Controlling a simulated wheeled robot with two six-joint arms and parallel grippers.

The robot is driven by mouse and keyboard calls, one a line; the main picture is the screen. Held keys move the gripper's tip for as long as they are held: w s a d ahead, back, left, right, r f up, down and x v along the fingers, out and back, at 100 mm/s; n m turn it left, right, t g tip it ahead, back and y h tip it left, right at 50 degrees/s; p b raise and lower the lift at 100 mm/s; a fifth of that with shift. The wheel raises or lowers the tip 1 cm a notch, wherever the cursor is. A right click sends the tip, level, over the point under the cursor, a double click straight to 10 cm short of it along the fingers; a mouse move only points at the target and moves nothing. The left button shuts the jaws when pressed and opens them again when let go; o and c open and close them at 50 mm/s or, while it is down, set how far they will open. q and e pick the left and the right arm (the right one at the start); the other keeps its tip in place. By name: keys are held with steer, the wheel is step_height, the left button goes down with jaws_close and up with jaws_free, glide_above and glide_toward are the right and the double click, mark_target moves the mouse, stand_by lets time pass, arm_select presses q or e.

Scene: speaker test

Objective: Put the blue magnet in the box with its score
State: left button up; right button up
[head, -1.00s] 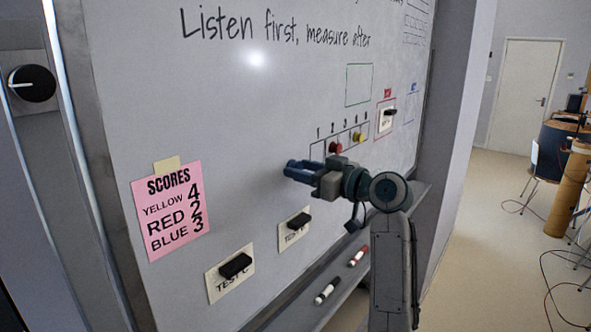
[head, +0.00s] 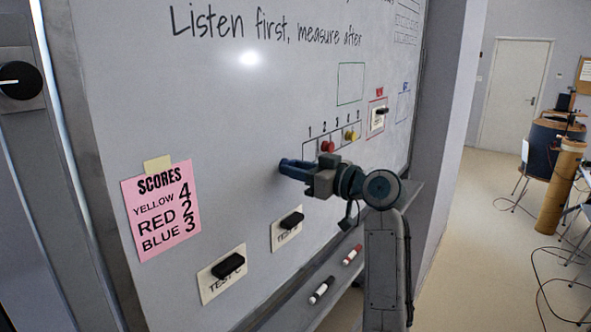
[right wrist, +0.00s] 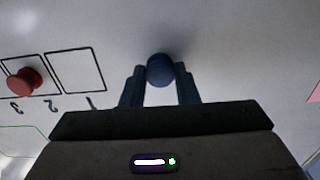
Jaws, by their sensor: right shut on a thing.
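My right gripper (head: 284,165) is shut on the round blue magnet (right wrist: 160,70), which shows between its fingertips in the right wrist view. In the head view the fingers hide the magnet. They are close to the whiteboard (head: 225,110), left of and a little below the row of numbered boxes (head: 303,151). Whether the magnet touches the board I cannot tell. The red magnet (head: 327,147) is in box 2 and the yellow magnet (head: 349,135) in box 4. Box 1 (right wrist: 76,70) is empty. The pink score note (head: 162,212) reads yellow 4, red 2, blue 3. My left gripper is out of view.
Cards with black erasers or blocks (head: 228,266) hang low on the board. A tray along the bottom holds a black marker (head: 321,290) and a red marker (head: 352,255). The board around the gripper is clear. A door and chairs stand far right.

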steer(key=shift+d, duration=0.1)
steer(key=shift+v, duration=0.85)
steer(key=shift+s+d, duration=0.1)
steer(key=shift+v, duration=0.75)
steer(key=shift+s+d, duration=0.15)
steer(key=shift+d, duration=0.05)
steer(key=shift+b+v, duration=0.4)
steer(key=shift+v, duration=0.9)
